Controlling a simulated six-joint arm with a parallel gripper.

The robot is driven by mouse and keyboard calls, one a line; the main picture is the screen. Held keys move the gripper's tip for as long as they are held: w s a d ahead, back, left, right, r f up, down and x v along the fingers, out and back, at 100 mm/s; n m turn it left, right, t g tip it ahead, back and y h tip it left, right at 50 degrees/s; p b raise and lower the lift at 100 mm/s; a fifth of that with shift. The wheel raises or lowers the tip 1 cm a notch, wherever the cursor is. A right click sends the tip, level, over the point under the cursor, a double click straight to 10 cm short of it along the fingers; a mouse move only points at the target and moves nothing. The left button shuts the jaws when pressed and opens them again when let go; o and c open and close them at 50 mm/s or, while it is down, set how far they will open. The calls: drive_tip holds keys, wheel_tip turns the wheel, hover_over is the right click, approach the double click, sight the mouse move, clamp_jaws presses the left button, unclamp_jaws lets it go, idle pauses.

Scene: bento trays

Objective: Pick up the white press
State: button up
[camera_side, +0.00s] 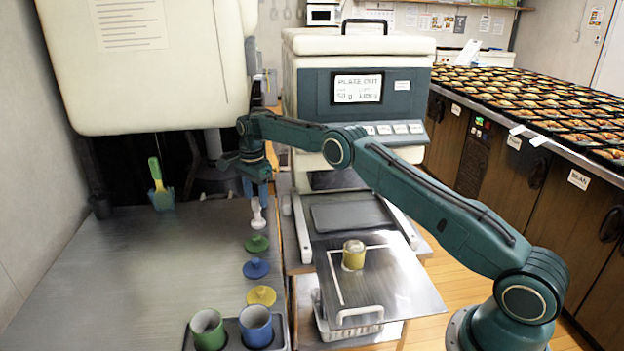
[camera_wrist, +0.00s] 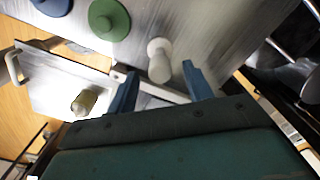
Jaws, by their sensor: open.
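The white press (camera_side: 258,215) stands on the metal counter at the far end of a row of coloured presses. It also shows in the wrist view (camera_wrist: 159,62), ahead of my jaws and roughly in line with the gap between them. My gripper (camera_side: 258,188) is above the white press in the side view, pointing down. In the wrist view my gripper (camera_wrist: 157,82) has its two blue fingers spread wide, with nothing held. I cannot tell exactly how far the fingertips are above the press.
Green (camera_side: 257,244), blue (camera_side: 256,268) and yellow (camera_side: 261,296) presses line up nearer the camera. A green cup (camera_side: 208,329) and a blue cup (camera_side: 256,326) stand in a holder. A yellow-topped container (camera_side: 353,255) sits on a metal plate (camera_side: 397,283). The counter's left is mostly clear.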

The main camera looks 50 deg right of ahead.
sight(257, 208)
drive_tip(key=shift+f, duration=2.55)
drive_tip(key=shift+c, duration=0.4)
clamp_jaws()
